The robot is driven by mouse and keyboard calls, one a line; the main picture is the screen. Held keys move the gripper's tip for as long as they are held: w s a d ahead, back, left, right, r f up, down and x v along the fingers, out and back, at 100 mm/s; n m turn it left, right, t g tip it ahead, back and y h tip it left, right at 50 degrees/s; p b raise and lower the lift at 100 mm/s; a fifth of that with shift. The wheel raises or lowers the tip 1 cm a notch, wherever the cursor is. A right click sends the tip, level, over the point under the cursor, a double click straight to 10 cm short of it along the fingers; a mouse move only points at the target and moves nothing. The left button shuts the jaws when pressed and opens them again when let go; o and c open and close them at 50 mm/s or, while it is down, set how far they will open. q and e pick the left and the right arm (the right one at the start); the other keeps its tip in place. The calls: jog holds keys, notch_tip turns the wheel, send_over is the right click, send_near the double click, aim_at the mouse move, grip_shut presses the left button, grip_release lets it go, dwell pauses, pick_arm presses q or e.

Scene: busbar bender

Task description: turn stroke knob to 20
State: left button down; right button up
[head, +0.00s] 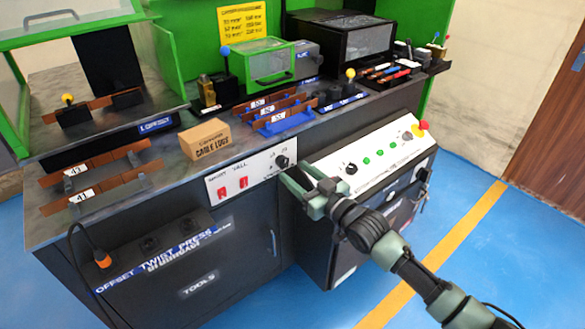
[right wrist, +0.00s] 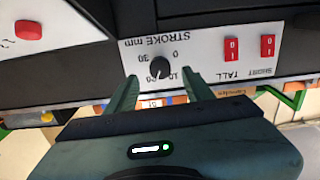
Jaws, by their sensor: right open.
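The stroke knob (head: 282,161) is a small black dial at the right end of a white panel (head: 246,178) on the bench front. In the right wrist view the knob (right wrist: 160,67) shows upside down under the words STROKE mm, with scale numbers around it. Its exact setting is too small to read for certain. My right gripper (head: 298,176) is open in front of the panel's right end. In the right wrist view its two fingers (right wrist: 161,84) stand apart on either side of the knob's line, with nothing between them. My left gripper is not in view.
Two red switches (head: 232,187) marked SHORT and TALL share the panel. To the right, a control box (head: 372,155) has green buttons, a black knob and a red emergency button (head: 423,125). A cardboard box (head: 206,139) and copper bars stand on the bench. Blue floor is free in front.

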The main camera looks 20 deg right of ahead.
aim_at(284, 164)
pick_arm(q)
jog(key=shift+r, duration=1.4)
pick_arm(e)
jog(key=shift+x, duration=2.2)
grip_shut()
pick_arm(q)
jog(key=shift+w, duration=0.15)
pick_arm(e)
jog(key=m+p, duration=0.1)
jog(key=m, duration=0.1)
jog(key=shift+m, duration=0.4)
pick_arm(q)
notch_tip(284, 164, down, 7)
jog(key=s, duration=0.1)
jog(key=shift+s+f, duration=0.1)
